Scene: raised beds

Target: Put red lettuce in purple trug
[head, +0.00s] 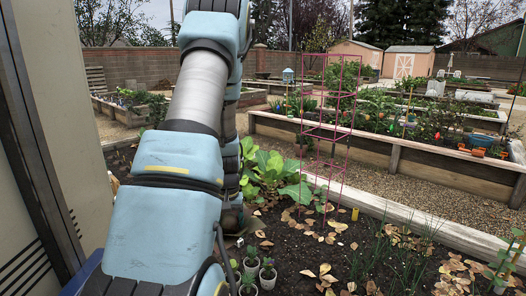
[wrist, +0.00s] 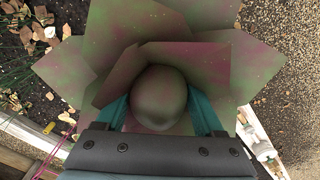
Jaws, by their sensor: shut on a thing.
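The red lettuce (wrist: 160,55) fills the upper middle of the wrist view, with broad angular leaves blotched grey-green and pink and a rounded heart. My gripper (wrist: 160,118) is shut on it, with a teal finger on each side of the heart. The leaves hide much of what lies beyond. In the head view my arm covers the left middle, and I cannot make out the lettuce there. I see no purple trug in either view.
A dark soil bed (head: 340,245) with dry leaves lies ahead, edged by a timber board (head: 420,218). A thin pink cage (head: 332,120) stands in it. Leafy greens (head: 270,170) grow beside my arm. Small potted seedlings (head: 268,275) stand at the bottom. Gravel (head: 350,180) lies beyond.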

